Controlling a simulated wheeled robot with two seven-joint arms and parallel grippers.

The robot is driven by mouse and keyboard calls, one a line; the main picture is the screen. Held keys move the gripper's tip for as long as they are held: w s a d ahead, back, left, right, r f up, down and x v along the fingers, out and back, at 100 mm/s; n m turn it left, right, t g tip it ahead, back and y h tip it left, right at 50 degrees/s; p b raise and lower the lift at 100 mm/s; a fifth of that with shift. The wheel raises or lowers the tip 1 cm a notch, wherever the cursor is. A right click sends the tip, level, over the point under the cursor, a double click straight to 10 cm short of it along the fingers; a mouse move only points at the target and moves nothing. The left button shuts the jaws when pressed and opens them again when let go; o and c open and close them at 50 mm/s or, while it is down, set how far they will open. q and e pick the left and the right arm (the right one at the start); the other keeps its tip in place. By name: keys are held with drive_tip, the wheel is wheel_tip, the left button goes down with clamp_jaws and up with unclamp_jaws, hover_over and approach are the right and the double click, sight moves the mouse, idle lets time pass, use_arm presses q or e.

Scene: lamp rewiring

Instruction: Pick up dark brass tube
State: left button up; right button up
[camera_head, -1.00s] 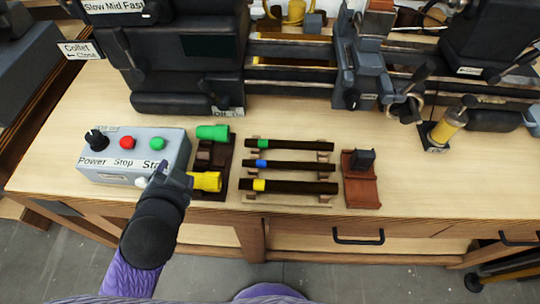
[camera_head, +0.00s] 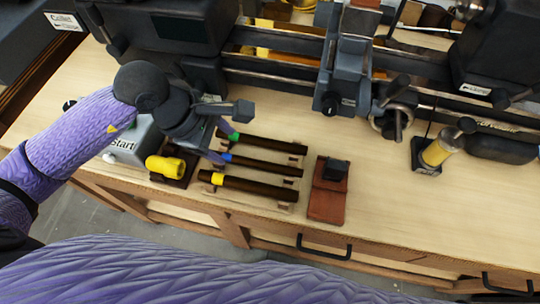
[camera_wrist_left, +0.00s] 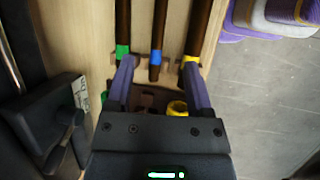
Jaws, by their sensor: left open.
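Three dark tubes lie side by side on a wooden rack: one with a green band (camera_head: 275,143), one with a blue band (camera_head: 267,166) and one with a yellow band (camera_head: 257,188). They also show in the left wrist view, green-banded (camera_wrist_left: 123,25), blue-banded (camera_wrist_left: 159,25) and yellow-banded (camera_wrist_left: 200,30). My left gripper (camera_head: 226,143) is open and empty at their banded ends. In the left wrist view its fingers (camera_wrist_left: 158,66) are spread to either side of the blue-banded tube, tips near the green and yellow bands. Height above the tubes is unclear. My right gripper is not in view.
A yellow cylinder (camera_head: 165,167) sits left of the rack. My left arm partly covers the grey control box (camera_head: 130,148). A red-brown block with a dark top (camera_head: 328,195) stands right of the rack. The lathe (camera_head: 340,70) spans the back.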

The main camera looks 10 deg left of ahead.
sight(253, 162)
use_arm(q)
drive_tip(key=x, duration=0.4)
drive_tip(key=d+b+x, duration=0.1)
drive_tip(key=x, duration=0.4)
drive_tip(key=shift+r, duration=0.1)
clamp_jaws()
